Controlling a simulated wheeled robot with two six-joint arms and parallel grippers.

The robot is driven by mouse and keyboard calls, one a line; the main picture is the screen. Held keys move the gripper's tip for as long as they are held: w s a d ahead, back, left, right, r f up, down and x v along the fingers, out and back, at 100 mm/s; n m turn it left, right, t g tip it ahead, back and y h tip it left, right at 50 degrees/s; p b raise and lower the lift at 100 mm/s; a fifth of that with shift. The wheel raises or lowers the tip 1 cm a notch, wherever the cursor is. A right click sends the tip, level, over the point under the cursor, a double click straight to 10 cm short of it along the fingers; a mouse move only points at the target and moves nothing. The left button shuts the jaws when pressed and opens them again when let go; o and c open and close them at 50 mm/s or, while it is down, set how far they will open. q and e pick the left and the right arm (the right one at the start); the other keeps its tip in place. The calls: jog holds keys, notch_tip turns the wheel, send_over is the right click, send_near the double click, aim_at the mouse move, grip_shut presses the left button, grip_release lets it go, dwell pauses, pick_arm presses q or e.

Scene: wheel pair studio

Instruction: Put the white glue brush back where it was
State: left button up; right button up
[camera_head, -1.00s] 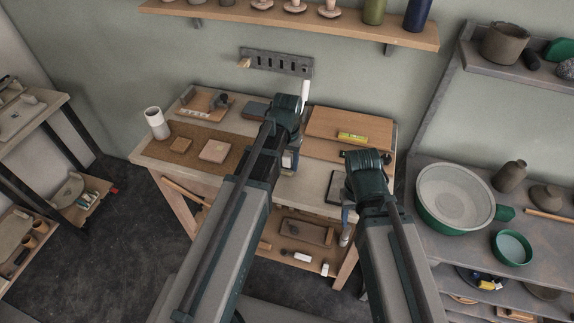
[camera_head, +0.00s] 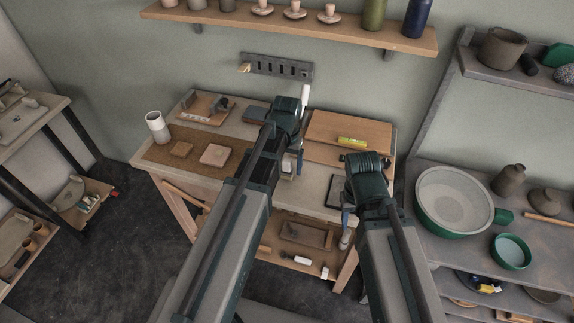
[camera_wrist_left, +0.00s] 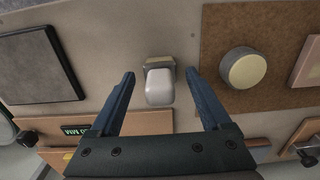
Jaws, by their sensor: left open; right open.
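My left gripper (camera_head: 290,163) is open over the front middle of the workbench (camera_head: 222,138). In the left wrist view its two blue fingers (camera_wrist_left: 162,75) stand apart on either side of a white block-like piece (camera_wrist_left: 159,88) with a beige part behind it. There is a gap on both sides. I cannot tell for sure whether this is the white glue brush. Another upright white piece (camera_head: 305,94) shows beside my left wrist, below the right end of the slotted wall rack (camera_head: 276,65). My right gripper (camera_head: 346,222) is open near the bench's front right edge, its fingers partly hidden.
A dark square tile (camera_wrist_left: 42,66) lies left of the fingers in the wrist view. A wooden board (camera_head: 330,125) with a yellow item (camera_head: 352,141) is at the back right. Shelves stand at right.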

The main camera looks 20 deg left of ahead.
pick_arm(q)
notch_tip(320, 180, up, 11)
jog(key=p, duration=1)
jog(key=shift+r+p, duration=0.2)
jog(key=shift+p, duration=0.2)
jog(key=s+d+m+y, duration=0.1)
jog(key=s+d+m, duration=0.2)
jog(key=s+d, duration=0.7)
jog(key=s, duration=0.4)
jog(key=shift+s+d, duration=0.15)
jog(key=shift+d, duration=0.1)
